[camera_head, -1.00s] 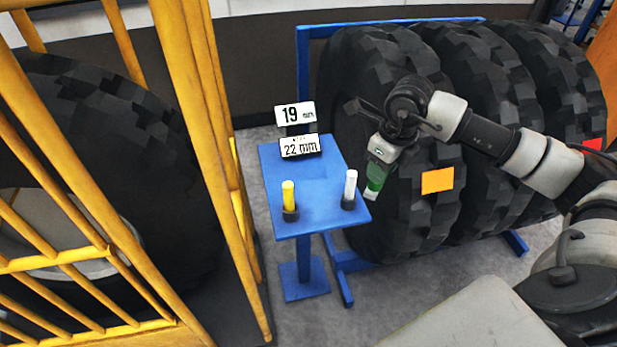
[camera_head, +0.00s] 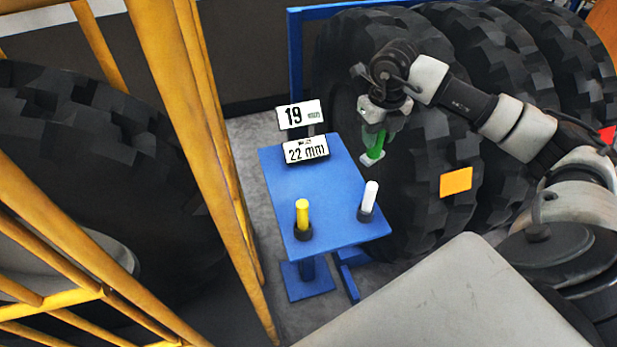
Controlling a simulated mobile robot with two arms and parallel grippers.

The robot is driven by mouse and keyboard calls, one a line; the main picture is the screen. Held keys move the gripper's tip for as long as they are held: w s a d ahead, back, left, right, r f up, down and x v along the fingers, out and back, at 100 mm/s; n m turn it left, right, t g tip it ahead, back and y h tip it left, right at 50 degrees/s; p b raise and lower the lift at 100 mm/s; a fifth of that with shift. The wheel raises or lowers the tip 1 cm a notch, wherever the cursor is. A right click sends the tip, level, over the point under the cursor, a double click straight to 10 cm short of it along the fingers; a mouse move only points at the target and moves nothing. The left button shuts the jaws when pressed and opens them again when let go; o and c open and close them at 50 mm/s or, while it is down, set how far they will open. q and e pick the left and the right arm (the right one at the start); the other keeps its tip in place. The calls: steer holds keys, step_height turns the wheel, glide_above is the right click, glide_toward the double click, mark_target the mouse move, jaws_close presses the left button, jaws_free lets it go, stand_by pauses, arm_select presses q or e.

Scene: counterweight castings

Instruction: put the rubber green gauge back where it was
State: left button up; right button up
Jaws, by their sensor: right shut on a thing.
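The green gauge (camera_head: 375,145) is in my right gripper (camera_head: 374,132), which is shut on it. The gauge points downward, slightly tilted, with a pale lower end. It is in front of the nearest tyre and by the right edge of the blue stand (camera_head: 322,188), apart from the stand's top as far as I can tell. A yellow gauge (camera_head: 303,213) and a white gauge (camera_head: 370,195) stand upright in dark holders at the front of the stand. My left gripper is not in view.
Two signs, "19 mm" (camera_head: 300,114) and "22 mm" (camera_head: 306,150), stand at the back of the blue stand. Large black tyres (camera_head: 425,190) are racked at right, one with an orange label (camera_head: 456,183). A yellow cage (camera_head: 190,130) encloses another tyre at left. The stand's middle is clear.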

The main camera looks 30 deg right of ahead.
steer(key=f, duration=0.1)
steer(key=w+f, duration=0.1)
steer(key=f, duration=0.1)
steer(key=shift+b, duration=0.35)
steer(key=shift+f, duration=0.4)
steer(key=shift+a+f, duration=0.1)
steer(key=shift+a, duration=0.15)
steer(key=w+a+f+p, duration=0.2)
steer(key=f, duration=0.1)
steer(key=w+a+f+p, duration=0.2)
steer(key=w+a+f, duration=0.1)
steer(key=w+a+f+p, duration=0.1)
steer(key=w+a+f, duration=0.1)
steer(key=f, duration=0.2)
steer(key=shift+w+a+p, duration=0.4)
steer(key=shift+f, duration=0.35)
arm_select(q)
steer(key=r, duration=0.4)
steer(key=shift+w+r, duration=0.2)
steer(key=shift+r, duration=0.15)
